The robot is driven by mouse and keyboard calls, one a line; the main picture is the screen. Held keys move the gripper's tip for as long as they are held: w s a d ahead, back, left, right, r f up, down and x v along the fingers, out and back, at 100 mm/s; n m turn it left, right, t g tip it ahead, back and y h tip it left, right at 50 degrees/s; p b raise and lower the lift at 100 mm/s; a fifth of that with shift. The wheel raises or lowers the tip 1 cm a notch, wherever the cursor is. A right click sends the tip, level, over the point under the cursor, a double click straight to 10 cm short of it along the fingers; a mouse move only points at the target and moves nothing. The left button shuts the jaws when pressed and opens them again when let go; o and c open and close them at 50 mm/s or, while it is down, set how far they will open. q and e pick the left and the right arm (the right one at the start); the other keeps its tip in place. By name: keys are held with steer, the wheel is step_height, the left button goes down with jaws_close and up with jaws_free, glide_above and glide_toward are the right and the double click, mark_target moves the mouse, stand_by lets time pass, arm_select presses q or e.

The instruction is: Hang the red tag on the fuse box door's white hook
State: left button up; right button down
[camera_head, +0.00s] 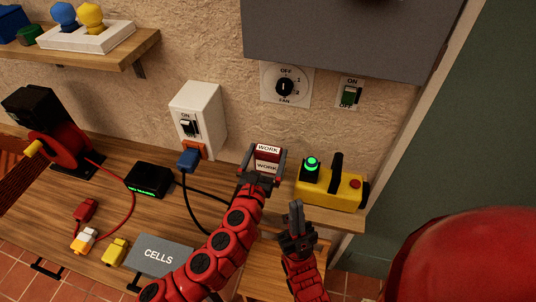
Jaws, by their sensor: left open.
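A red piece with a white label reading WORK (268,149) is at the back of the bench, against the wall; I take it for the red tag. A second WORK label (267,166) shows just below it, and I cannot tell whether it is the same piece. My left gripper (262,163) is open, with a finger on each side of these labels; contact is unclear. My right gripper (296,208) points up, its fingers together and nothing visible between them. A large grey box (345,40) hangs above, cut off by the frame; I cannot make out a white hook.
A yellow box with a green light (337,188) stands right of my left gripper. A white switch box (200,112) with a blue plug (188,160) is left. A CELLS box (160,256), a black box (149,180) and cables occupy the bench. A shelf (90,50) is upper left.

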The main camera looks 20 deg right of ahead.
arm_select(q)
steer(key=c, duration=1)
steer(key=shift+r+p, duration=0.6)
steer(key=shift+r, duration=4.35)
steer(key=o, duration=0.6)
steer(key=c, duration=0.4)
steer(key=shift+o, duration=0.2)
